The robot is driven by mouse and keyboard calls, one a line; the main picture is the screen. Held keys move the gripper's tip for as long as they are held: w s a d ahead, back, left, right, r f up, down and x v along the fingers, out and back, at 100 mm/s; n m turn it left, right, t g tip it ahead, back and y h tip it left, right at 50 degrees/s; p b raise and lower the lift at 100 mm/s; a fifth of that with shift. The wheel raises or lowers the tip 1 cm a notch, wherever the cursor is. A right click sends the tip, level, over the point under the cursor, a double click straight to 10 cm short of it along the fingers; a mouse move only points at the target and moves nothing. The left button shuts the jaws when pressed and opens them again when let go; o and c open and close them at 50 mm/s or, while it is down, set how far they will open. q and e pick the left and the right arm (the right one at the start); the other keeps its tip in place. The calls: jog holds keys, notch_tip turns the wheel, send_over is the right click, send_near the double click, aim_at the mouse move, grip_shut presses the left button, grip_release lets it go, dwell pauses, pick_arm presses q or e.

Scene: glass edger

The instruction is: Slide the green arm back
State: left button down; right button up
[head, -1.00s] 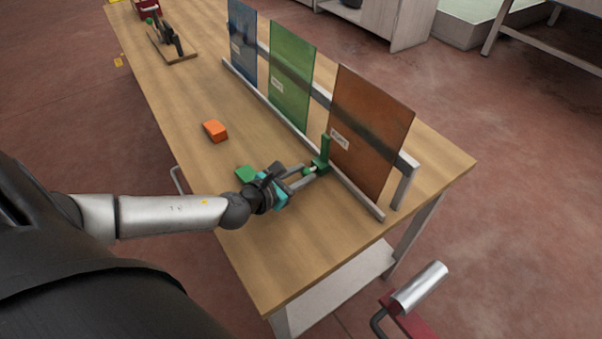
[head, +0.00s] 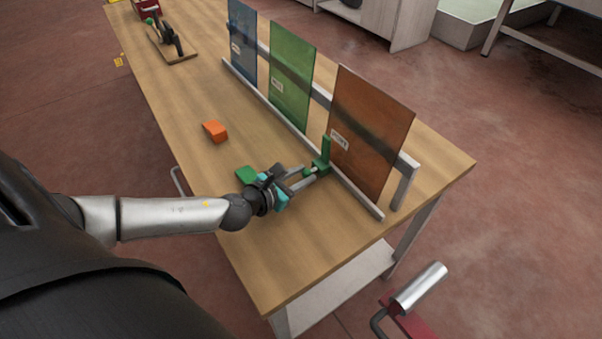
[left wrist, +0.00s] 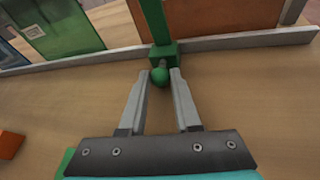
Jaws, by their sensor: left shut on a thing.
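The green arm (head: 326,152) stands upright at the front rail, in front of the left edge of the brown glass panel. It has a block at its foot with a round green knob. In the left wrist view the arm (left wrist: 155,22) rises from its block, and the knob (left wrist: 160,76) sits between the fingertips. My left gripper (head: 311,172) is shut on the knob; its two fingers (left wrist: 160,78) lie on either side of it. My right gripper is not in view.
Brown (head: 368,125), green (head: 291,80) and blue (head: 242,45) panels stand along the rail (head: 290,128). An orange block (head: 215,131) and a green block (head: 246,174) lie on the wooden table. A dark tool on a board (head: 172,45) stands at the far end. The table's near right is clear.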

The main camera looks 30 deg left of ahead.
aim_at(348, 237)
pick_arm(q)
jog(key=s+d+p, duration=0.2)
jog(key=d, duration=0.3)
jog(key=s+d+p, duration=0.2)
jog(key=d, duration=0.3)
jog(key=s+d+p, duration=0.2)
jog(key=d, duration=0.3)
jog(key=shift+r, duration=0.15)
jog(key=shift+s+d, duration=0.3)
jog(key=shift+d, duration=0.3)
jog(key=c, duration=0.7)
grip_release()
jog(key=shift+o, duration=0.4)
jog(key=p+v, duration=0.1)
jog(key=v, duration=1.4)
jog(key=shift+s, duration=0.1)
